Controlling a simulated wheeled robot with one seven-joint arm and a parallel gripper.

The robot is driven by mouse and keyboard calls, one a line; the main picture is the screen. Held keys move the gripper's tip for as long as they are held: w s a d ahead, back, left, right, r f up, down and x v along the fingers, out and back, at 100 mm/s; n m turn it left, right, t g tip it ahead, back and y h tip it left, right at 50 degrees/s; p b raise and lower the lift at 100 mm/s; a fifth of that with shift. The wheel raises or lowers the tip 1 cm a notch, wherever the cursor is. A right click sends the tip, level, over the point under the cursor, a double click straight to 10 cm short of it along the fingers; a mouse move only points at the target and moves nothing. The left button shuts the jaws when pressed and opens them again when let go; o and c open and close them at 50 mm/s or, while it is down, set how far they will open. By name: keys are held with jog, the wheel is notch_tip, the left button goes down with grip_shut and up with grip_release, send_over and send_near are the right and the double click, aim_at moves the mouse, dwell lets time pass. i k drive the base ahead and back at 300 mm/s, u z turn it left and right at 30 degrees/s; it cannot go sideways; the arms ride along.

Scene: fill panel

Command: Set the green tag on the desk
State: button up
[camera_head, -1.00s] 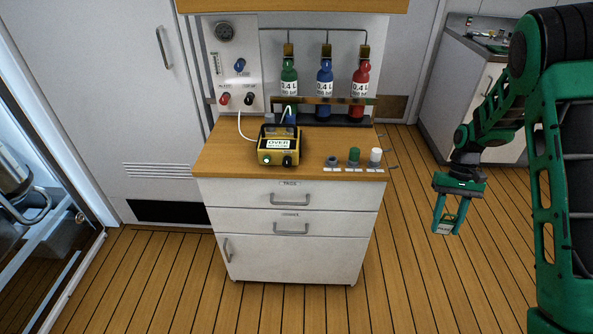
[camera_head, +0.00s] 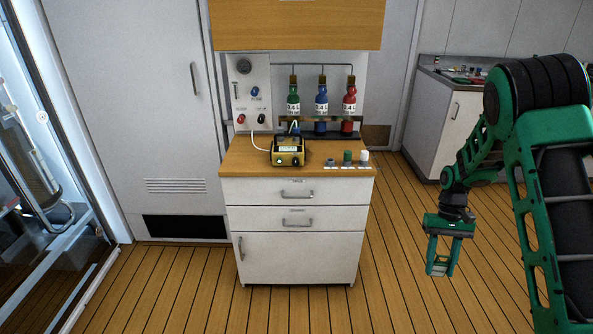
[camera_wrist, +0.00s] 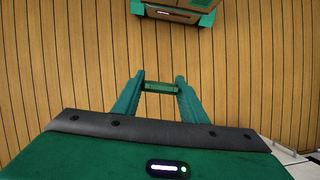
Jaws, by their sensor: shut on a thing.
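My gripper (camera_head: 439,268) hangs low at the right of the head view, over the floor and apart from the furniture. Its fingers point down. In the wrist view my gripper (camera_wrist: 161,84) is shut on a thin green piece, the green tag (camera_wrist: 160,88), which spans the gap between the fingertips. The fingers hide much of it in the head view. The desk (camera_head: 237,160) is a wooden top on a white drawer cabinet, left of my gripper and higher than it.
On the desk stand a yellow meter (camera_head: 288,151) and small grey, green (camera_head: 347,157) and white (camera_head: 364,157) pieces at the front right. Green, blue and red bottles (camera_head: 349,101) line the back. A grey-topped counter (camera_head: 450,80) stands back right. The plank floor between is clear.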

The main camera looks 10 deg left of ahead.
aim_at(247, 158)
jog(key=u, duration=0.75)
jog(key=k, duration=0.1)
jog(key=u, duration=0.25)
